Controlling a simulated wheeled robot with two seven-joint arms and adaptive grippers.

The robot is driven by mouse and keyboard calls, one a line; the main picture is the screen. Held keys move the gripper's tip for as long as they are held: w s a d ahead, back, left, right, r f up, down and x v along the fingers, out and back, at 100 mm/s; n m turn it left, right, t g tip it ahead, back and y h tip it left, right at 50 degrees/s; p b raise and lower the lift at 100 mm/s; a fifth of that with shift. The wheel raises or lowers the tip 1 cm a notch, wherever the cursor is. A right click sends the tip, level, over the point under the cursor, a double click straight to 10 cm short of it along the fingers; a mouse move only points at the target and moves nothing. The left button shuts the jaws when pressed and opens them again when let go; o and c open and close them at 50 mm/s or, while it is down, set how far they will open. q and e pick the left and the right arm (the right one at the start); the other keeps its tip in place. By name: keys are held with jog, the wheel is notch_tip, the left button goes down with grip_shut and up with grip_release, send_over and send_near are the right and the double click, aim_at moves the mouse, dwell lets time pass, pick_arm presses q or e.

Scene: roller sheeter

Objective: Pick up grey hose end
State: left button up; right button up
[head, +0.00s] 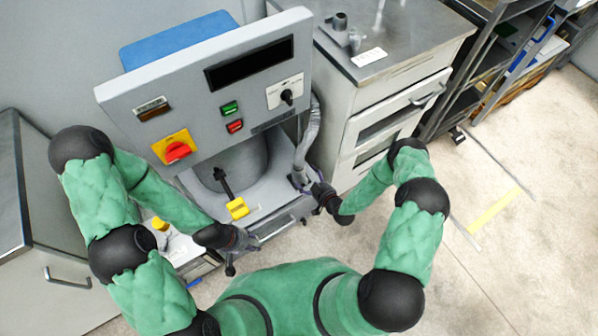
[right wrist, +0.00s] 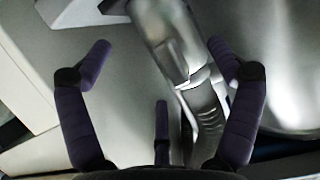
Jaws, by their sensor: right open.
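The grey hose (head: 309,137) hangs at the right side of the machine, and its lower end (head: 298,178) is close to my right gripper (head: 306,187). In the right wrist view, a smooth grey cuff (right wrist: 168,42) joins a ribbed hose part (right wrist: 208,115). The right gripper's dark fingers (right wrist: 160,65) are spread open, with the hose between them and not visibly gripped. My left gripper (head: 240,250) is low in front of the machine, near its lower drawer; its fingers are too small to read.
The machine's panel (head: 215,85) has a red knob (head: 177,151) and buttons. A black lever with a yellow tag (head: 238,208) stands on its ledge. A drawer cabinet (head: 390,115) is close on the right. Open floor (head: 520,240) lies further right.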

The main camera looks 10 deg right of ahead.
aim_at(304, 169)
jog(key=b+x, duration=0.1)
jog(key=x, duration=0.2)
jog(key=shift+w+a+f+b, duration=0.25)
jog(key=shift+a+f+b, duration=0.05)
jog(key=shift+a+b, duration=0.1)
jog(key=shift+w+f, duration=0.1)
jog(key=shift+w, duration=0.25)
jog(key=c, duration=1.4)
jog(key=r+p, duration=0.2)
jog(key=r, duration=0.2)
jog(key=shift+s+r, duration=0.15)
jog(key=shift+s, duration=0.05)
jog(key=shift+c, duration=0.2)
jog(key=s+r+p, duration=0.2)
jog(key=s+r, duration=0.1)
jog(key=s+r+p, duration=0.1)
jog(key=r, duration=0.1)
jog(key=shift+s+d, duration=0.15)
jog(key=shift+d, duration=0.15)
jog(key=s+r+p, duration=0.3)
jog(key=s+r, duration=0.1)
jog(key=s, duration=0.5)
jog(key=shift+d, duration=0.45)
jog(key=shift+s, duration=0.1)
